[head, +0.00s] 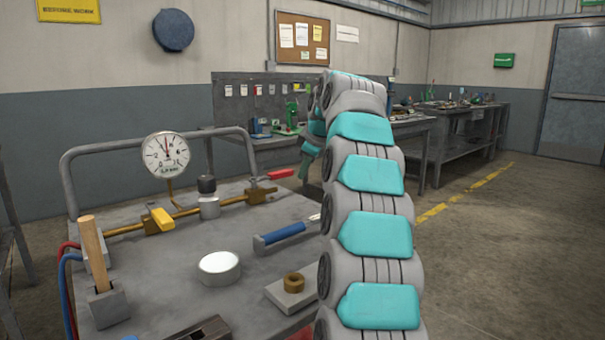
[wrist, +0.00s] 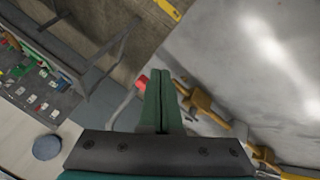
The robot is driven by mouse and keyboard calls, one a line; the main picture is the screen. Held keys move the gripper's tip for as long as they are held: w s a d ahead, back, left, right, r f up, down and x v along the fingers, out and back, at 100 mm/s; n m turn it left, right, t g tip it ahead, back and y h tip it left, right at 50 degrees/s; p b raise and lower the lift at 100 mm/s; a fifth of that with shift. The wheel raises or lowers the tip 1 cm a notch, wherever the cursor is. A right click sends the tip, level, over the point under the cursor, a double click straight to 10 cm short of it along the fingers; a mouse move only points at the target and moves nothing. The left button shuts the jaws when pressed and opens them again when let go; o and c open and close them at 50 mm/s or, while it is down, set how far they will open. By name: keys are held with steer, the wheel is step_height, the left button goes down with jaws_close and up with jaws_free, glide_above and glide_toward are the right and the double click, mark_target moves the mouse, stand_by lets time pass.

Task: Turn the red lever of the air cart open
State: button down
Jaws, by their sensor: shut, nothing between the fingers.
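The air cart (head: 170,285) has a grey top with a brass pipe along its far side. The red lever (head: 280,174) sits at the pipe's right end, on a brass valve (head: 258,193), and points right. In the wrist view, the red lever (wrist: 142,82) shows just left of my fingertips, with the brass valve (wrist: 200,100) to their right. My gripper (wrist: 160,72) is shut and empty, its two green fingers together. It appears close to the lever; I cannot tell whether they touch.
A wooden-handled tool (head: 95,255), a white roll (head: 219,267) and a blue-handled tool (head: 285,233) are on the cart. A grey rail (head: 105,150) rises behind. Workbenches (head: 460,115) stand farther back.

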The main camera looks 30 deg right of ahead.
steer(key=s+d+r+p, duration=0.3)
steer(key=d+r, duration=0.1)
steer(key=r, duration=0.3)
steer(key=shift+s+d+r+p, duration=0.15)
steer(key=shift+s+r+p, duration=0.1)
steer(key=shift+p, duration=0.1)
steer(key=shift+f, duration=0.1)
